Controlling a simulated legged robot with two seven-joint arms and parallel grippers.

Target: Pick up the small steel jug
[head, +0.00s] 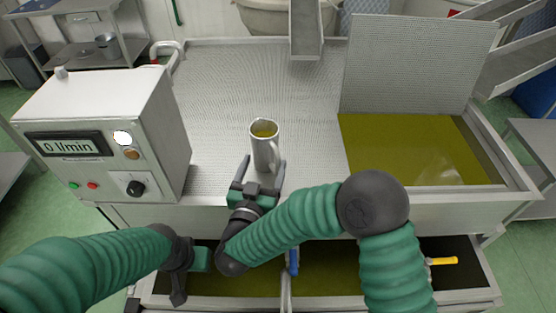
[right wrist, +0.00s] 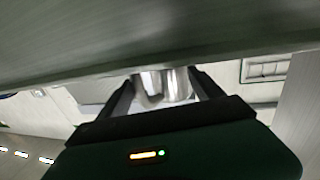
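A control box (head: 105,140) reading 0 l/min stands left of the jug. An oil-filled basin (head: 410,150) with a raised perforated lid (head: 415,65) is at right. A steel chute (head: 305,30) hangs behind. The ribbed top (head: 230,75) behind the jug is clear.

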